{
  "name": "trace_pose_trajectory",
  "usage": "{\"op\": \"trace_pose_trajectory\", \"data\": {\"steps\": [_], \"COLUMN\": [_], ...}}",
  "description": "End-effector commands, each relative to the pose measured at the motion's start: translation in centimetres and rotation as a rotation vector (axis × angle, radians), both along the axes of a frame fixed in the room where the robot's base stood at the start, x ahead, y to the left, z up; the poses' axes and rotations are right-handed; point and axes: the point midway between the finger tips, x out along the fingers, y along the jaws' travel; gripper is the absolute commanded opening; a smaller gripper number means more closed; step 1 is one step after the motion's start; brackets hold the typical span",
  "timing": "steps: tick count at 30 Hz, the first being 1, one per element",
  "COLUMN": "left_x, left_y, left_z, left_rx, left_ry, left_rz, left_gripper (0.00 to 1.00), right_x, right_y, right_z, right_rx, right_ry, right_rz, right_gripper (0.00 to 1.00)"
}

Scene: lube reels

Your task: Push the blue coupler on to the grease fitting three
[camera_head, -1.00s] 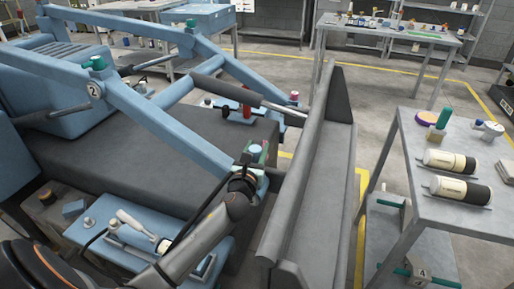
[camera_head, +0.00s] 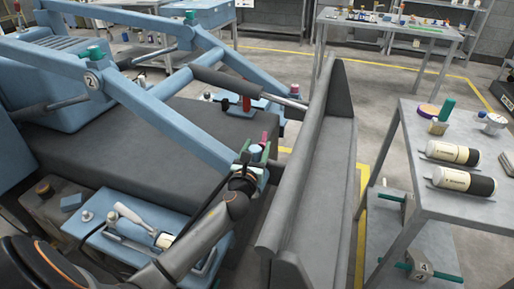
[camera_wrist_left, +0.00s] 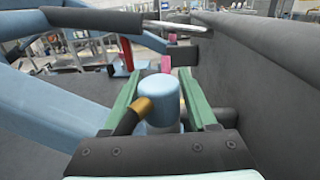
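My left gripper (camera_head: 256,152) has green fingers and is at the lower end of the blue loader arm, beside the dark bucket. In the left wrist view its fingers (camera_wrist_left: 160,85) lie on both sides of the light blue coupler (camera_wrist_left: 159,98) and seem closed on it. The coupler has a brass side piece (camera_wrist_left: 142,106) with a black hose. Its blue top also shows in the head view (camera_head: 255,149). A pink piece (camera_wrist_left: 167,62) stands just beyond the coupler. No number three is readable, so I cannot tell which fitting is three. My right gripper is out of view.
The dark bucket (camera_head: 318,170) walls the right side. A blue tray (camera_head: 125,247) with a white-handled tool is at lower left. A red post (camera_head: 246,103) stands farther back. A grey table (camera_head: 425,200) with two bottles is at right.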

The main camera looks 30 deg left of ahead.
Motion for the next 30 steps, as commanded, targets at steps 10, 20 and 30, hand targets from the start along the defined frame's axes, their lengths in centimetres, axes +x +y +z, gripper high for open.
{"op": "trace_pose_trajectory", "data": {"steps": [10, 20, 30], "left_x": [0.0, -2.2, -8.6], "left_y": [0.0, -0.8, -3.1], "left_z": [0.0, -0.1, -0.1], "left_rx": [0.0, 0.0, -0.002], "left_ry": [0.0, 0.003, 0.002], "left_rz": [0.0, -0.002, -0.001], "left_gripper": [0.79, 0.79, 0.79], "right_x": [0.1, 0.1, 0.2], "right_y": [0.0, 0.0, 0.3], "right_z": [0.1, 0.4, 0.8], "right_rx": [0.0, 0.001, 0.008], "right_ry": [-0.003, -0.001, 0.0], "right_rz": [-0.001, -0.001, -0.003], "right_gripper": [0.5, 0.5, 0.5]}}
